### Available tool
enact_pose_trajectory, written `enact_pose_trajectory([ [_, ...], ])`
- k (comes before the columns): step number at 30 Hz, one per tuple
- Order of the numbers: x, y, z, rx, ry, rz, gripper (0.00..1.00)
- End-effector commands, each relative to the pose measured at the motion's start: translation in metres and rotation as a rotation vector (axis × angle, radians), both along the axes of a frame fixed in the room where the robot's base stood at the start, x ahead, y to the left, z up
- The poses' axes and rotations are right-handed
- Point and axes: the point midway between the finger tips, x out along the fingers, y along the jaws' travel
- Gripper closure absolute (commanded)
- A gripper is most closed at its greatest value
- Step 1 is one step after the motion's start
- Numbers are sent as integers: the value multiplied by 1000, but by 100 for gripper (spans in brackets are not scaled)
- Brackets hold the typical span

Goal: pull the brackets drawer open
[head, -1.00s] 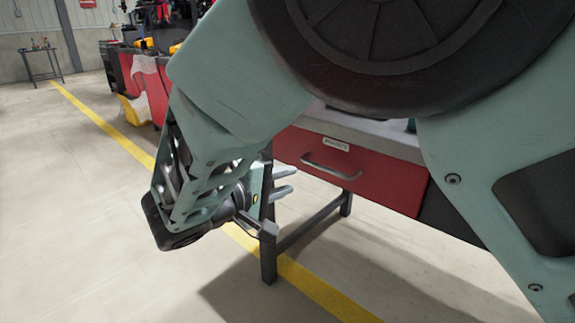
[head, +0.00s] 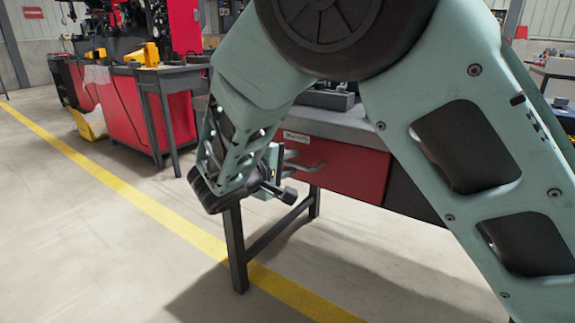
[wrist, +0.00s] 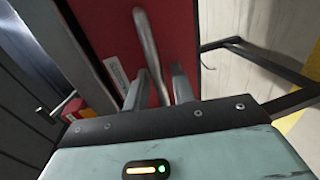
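The brackets drawer (head: 352,172) is a red front under a grey bench top, with a small white label (head: 297,137) and a grey bar handle. It looks shut. In the wrist view the handle (wrist: 146,40) runs down the red front (wrist: 105,25) between my two fingers. My gripper (wrist: 160,76) is open, with a finger on either side of the handle; I cannot tell whether either touches it. In the head view my gripper (head: 289,160) is at the drawer's left part, its fingers overlapping the handle, and my arm hides part of the bench.
Dark bench legs (head: 236,250) stand below the drawer, close to my gripper. A red workbench (head: 130,110) with yellow items stands at the back left. The floor in front is clear, crossed by a yellow line (head: 150,207).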

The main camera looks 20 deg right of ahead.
Motion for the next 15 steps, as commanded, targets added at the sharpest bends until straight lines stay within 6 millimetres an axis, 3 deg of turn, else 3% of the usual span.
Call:
enact_pose_trajectory([
  [5, 0, 0, 0, 0, 0, 0, 78],
  [7, 0, 0, 0, 0, 0, 0, 97],
  [8, 0, 0, 0, 0, 0, 0, 100],
  [15, -1, 2, 0, 0, 0, 1, 100],
])
